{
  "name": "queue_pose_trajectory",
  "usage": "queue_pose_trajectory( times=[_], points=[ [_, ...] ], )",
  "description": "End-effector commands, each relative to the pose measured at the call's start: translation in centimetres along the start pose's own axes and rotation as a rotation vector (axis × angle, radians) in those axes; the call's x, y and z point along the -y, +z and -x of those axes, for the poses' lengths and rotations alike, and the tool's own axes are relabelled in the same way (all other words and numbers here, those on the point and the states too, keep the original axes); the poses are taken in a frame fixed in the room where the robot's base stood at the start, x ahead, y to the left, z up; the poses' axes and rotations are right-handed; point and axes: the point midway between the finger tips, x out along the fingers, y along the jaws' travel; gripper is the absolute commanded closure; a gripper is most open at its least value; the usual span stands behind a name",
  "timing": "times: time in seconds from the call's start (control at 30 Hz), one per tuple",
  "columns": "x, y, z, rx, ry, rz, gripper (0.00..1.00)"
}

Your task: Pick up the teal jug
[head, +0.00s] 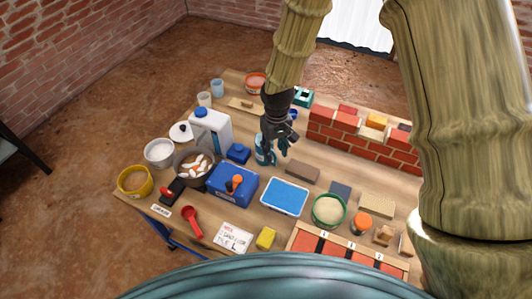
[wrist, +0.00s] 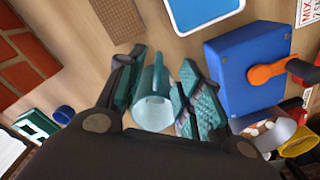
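The teal jug (wrist: 153,108) stands on the table, seen from above in the wrist view, with its round mouth toward me. In the head view the jug (head: 262,152) is partly hidden behind my gripper (head: 276,150). My gripper also shows in the wrist view (wrist: 160,82), its two teal-padded fingers apart, one on each side of the jug. A narrow gap seems to show between the right finger and the jug. I see no clear grip on it.
A brown block (head: 302,172) and a blue tray (head: 285,196) lie nearby. A white carton (head: 212,130) and a pan (head: 194,168) are left. A brick wall (head: 365,140) stands right.

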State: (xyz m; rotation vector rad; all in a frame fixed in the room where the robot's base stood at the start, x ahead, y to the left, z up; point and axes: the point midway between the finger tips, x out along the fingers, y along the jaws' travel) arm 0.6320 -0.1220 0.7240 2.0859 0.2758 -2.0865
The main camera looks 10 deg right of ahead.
Motion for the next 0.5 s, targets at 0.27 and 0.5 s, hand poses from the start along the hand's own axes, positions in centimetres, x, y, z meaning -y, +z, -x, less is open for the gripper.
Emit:
queue_pose_trajectory(
  times=[0.27,0.5],
  points=[
    [-0.2,0.3,-3.2,0.002,-0.001,0.001,0.65],
    [-0.2,0.2,-4.8,0.000,0.000,0.001,0.65]
  ],
)
